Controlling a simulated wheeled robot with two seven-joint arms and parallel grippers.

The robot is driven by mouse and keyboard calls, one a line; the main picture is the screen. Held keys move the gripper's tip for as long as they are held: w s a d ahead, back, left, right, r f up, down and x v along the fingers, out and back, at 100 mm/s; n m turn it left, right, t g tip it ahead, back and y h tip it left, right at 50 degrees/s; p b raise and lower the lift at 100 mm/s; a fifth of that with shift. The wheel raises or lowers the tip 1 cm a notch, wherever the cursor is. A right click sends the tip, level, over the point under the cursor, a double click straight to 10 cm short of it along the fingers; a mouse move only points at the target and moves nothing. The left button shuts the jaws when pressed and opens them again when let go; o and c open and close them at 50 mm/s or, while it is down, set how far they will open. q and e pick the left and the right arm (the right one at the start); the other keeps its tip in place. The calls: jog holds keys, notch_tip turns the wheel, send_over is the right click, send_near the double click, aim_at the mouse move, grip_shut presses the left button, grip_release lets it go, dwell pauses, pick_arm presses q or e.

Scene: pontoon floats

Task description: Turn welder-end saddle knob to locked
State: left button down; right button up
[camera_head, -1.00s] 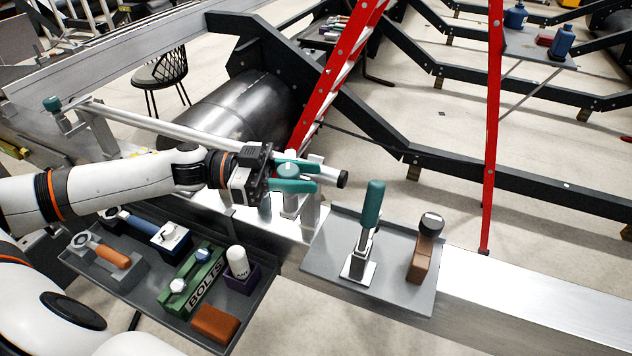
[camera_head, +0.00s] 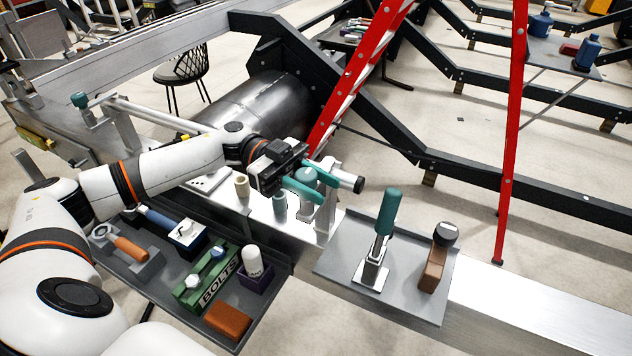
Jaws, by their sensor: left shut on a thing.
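My left gripper (camera_head: 309,180) reaches in from the left with its two teal fingers shut on a teal saddle knob (camera_head: 305,176). The knob sits on top of a pale metal saddle post (camera_head: 326,205) near the right end of a grey tube (camera_head: 165,119). The fingers lie on either side of the knob and partly hide it. I cannot read a locked mark on it. A second teal knob (camera_head: 79,99) stands at the far left end of the tube. My right gripper is out of view.
A dark tray (camera_head: 160,272) with tools, a green bolts box (camera_head: 207,276) and a brown block (camera_head: 228,321) lies below my arm. A grey plate (camera_head: 336,262) right of the post carries a teal-handled clamp (camera_head: 387,225) and a brown block with a black top (camera_head: 438,262). A red ladder (camera_head: 355,80) stands behind.

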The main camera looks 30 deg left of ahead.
pick_arm(q)
jog(key=c, duration=1)
grip_release()
jog(key=shift+o, duration=0.2)
jog(key=w+a+b, duration=0.1)
jog(key=a+b, duration=0.3)
jog(key=a, duration=0.8)
jog(key=shift+w, duration=0.15)
